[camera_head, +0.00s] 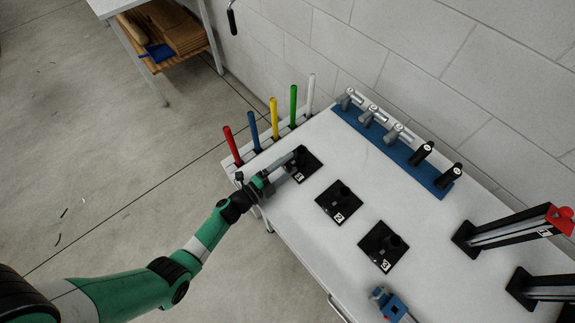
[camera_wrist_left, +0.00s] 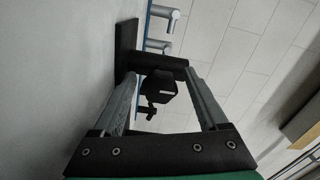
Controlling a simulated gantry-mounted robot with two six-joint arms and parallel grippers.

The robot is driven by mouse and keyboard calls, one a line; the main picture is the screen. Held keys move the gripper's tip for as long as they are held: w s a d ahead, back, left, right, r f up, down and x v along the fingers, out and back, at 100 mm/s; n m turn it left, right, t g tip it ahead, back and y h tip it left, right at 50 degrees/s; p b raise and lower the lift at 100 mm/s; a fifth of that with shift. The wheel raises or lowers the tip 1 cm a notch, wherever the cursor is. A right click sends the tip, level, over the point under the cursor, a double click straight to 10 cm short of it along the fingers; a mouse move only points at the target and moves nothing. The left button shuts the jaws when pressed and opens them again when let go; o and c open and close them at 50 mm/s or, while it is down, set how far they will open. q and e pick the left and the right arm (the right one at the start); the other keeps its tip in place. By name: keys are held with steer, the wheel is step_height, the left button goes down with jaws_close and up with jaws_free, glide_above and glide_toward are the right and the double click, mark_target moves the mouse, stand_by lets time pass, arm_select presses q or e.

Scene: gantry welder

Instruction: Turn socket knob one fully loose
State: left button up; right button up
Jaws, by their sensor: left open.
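Socket one (camera_head: 311,164), a black holder on a square black plate marked 1, is at the left end of a row of three on the white table. My left gripper (camera_head: 291,162) reaches it from the left and covers part of it. In the left wrist view, socket one's dark knob (camera_wrist_left: 158,86) sits between the two grey fingers of the left gripper (camera_wrist_left: 160,78). The fingers are open, and the knob appears to have a gap on each side. My right gripper is not in view.
Socket two (camera_head: 341,203) and socket three (camera_head: 382,246) stand to the right. Coloured rods, including a yellow one (camera_head: 274,119), stand upright behind the gripper. A blue rack (camera_head: 400,150) with several handles lies along the wall. A blue-grey device (camera_head: 388,303) is at the front edge.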

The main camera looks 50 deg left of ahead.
arm_select(q)
steer(key=s+p, duration=0.1)
steer(key=s, duration=0.3)
steer(key=s+p, duration=0.1)
steer(key=s, duration=0.2)
steer(key=s+p, duration=0.1)
steer(key=s, duration=0.3)
steer(key=shift+s+a, duration=0.25)
steer(key=shift+s, duration=0.05)
